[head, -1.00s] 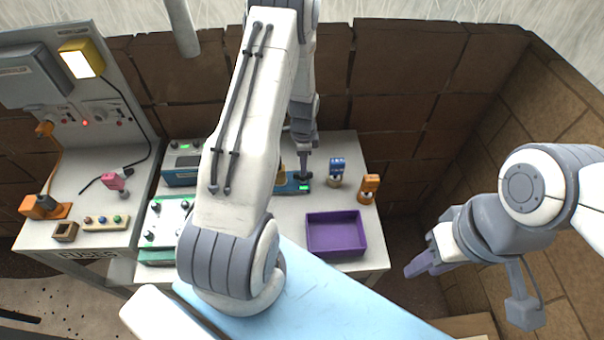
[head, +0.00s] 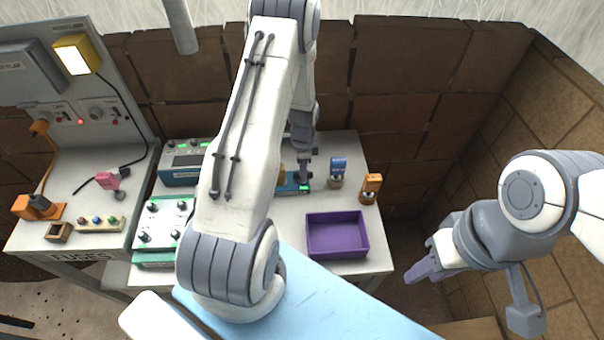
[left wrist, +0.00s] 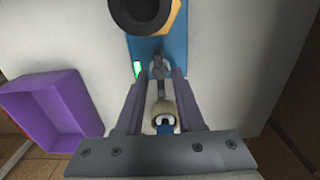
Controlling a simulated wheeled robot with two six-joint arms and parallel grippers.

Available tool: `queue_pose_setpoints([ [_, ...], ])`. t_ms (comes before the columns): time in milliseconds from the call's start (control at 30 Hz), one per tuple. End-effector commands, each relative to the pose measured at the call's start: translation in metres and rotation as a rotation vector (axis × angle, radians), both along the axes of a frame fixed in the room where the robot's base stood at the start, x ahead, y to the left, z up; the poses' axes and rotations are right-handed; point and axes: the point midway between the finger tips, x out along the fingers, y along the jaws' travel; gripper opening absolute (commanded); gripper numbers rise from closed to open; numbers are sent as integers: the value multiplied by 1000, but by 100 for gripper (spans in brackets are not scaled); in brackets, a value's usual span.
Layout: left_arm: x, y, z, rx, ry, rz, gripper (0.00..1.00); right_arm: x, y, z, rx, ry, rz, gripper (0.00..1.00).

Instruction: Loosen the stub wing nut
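The stub wing nut, a small grey piece (left wrist: 158,66), stands on a blue device (left wrist: 143,50) in the left wrist view. The device also shows in the head view (head: 288,189), partly behind my left arm. My left gripper (left wrist: 159,80) has its two fingers apart, with the nut between or just beyond their tips; contact cannot be told. In the head view the same gripper (head: 305,177) points down at the device, and the nut is hidden. My right gripper (head: 418,272) hangs right of the table, away from the device; its finger gap is unclear.
A black round part on an orange hex base (left wrist: 147,14) stands close beyond the nut. A blue-topped plug (head: 338,171) and an orange one (head: 371,187) stand to the right. A purple tray (head: 337,238) lies in front. Green-lit boxes (head: 160,222) stand left.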

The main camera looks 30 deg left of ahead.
Motion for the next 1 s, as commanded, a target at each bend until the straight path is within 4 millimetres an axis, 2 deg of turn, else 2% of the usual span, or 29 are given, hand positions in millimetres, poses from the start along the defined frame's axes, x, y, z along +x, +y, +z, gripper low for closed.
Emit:
queue_pose_setpoints([
  [33, 0, 0, 0, 0, 0, 0, 18, 0, 0, 0, 0, 0, 0, 36],
  [67, 0, 0, 0, 0, 0, 0, 7, 0, 0, 0, 0, 0, 0, 36],
  [100, 0, 0, 0, 0, 0, 0, 0, 0, 0, 0, 0, 0, 0, 36],
  [533, 0, 0, 0, 0, 0, 36, 0, 0, 0, 0, 0, 0, 0, 36],
  [1000, 0, 0, 0, 0, 0, 757, 0, 0, 0, -4, 0, 0, 0, 36],
])
